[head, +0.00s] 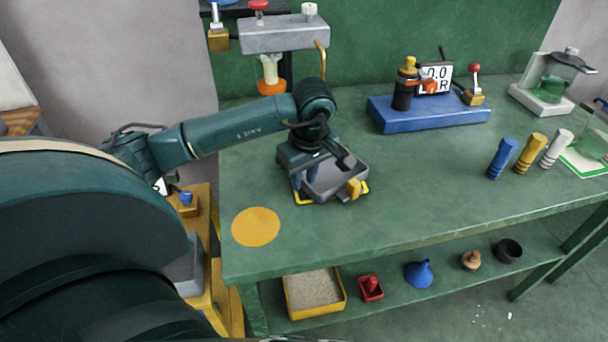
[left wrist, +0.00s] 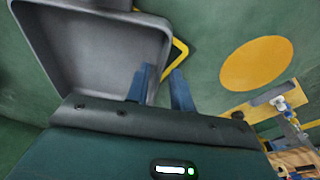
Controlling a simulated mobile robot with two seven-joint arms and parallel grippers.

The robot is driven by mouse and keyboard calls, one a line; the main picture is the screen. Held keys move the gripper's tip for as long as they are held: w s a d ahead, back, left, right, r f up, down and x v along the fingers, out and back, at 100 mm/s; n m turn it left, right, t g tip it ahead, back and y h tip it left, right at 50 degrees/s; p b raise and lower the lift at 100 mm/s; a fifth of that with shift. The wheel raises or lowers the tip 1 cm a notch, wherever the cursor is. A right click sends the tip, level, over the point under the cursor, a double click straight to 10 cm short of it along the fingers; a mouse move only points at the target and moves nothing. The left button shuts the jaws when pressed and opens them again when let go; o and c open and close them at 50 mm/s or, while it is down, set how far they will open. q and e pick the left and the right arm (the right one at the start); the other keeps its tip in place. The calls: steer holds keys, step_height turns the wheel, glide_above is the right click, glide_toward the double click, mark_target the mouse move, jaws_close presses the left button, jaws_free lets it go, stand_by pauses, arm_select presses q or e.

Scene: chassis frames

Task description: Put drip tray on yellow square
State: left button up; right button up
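The grey drip tray (head: 343,178) is at the left part of the green bench, with a yellow block at its front right edge. It lies over the yellow square outline (head: 304,198), whose edges show at its left and right; a corner also shows in the left wrist view (left wrist: 181,47). My left gripper (head: 305,180) is low at the tray's left side. In the left wrist view its blue fingers (left wrist: 162,76) stand apart, one inside the tray (left wrist: 95,45) and one outside, with the wall between them and a gap visible. My right gripper is out of view.
An orange disc (head: 256,227) lies flat at the bench's front left. A grey machine (head: 284,34) stands behind, a blue base (head: 428,112) with a bottle to the right. The bench front centre is clear.

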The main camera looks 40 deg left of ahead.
arm_select(q)
steer(key=shift+r, duration=0.1)
step_height(320, 180, up, 12)
steer(key=d, duration=0.1)
steer(key=shift+s+d+p, duration=0.35)
steer(key=shift+p, duration=0.1)
stand_by(0.6)
